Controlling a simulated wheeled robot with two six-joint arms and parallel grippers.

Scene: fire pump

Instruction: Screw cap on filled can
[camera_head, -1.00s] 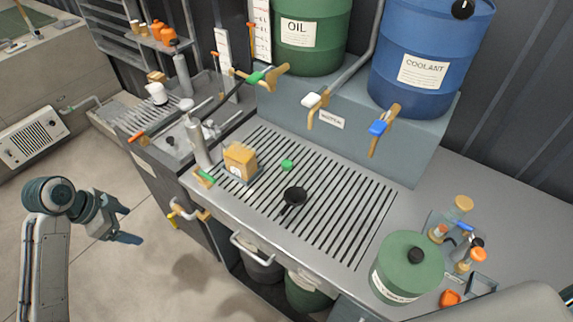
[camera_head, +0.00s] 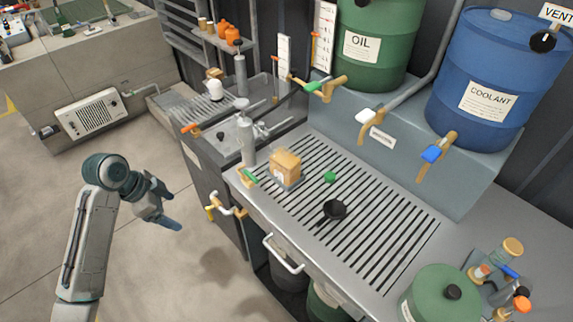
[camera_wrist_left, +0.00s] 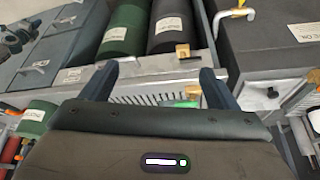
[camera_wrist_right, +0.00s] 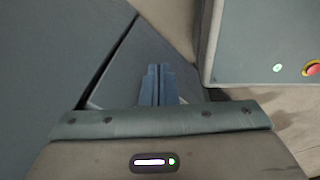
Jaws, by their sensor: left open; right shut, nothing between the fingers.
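A small tan can (camera_head: 284,167) with a pale label stands upright on the slatted bench top. A green cap (camera_head: 330,177) lies on the slats to its right, apart from it. A black funnel (camera_head: 335,209) lies on the slats nearer the front edge. Whether the can is filled cannot be seen. My left gripper (camera_head: 173,224) is over the floor left of the bench, well away from can and cap. Its fingers are spread and empty in the left wrist view (camera_wrist_left: 157,85). My right gripper (camera_wrist_right: 159,70) is shut and empty, outside the head view.
A green oil drum (camera_head: 375,45) and a blue coolant drum (camera_head: 495,80) with taps stand behind the bench. A green container (camera_head: 440,297) and several small bottles are at the right. A handle (camera_head: 283,252) juts from the bench front. Floor at left is clear.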

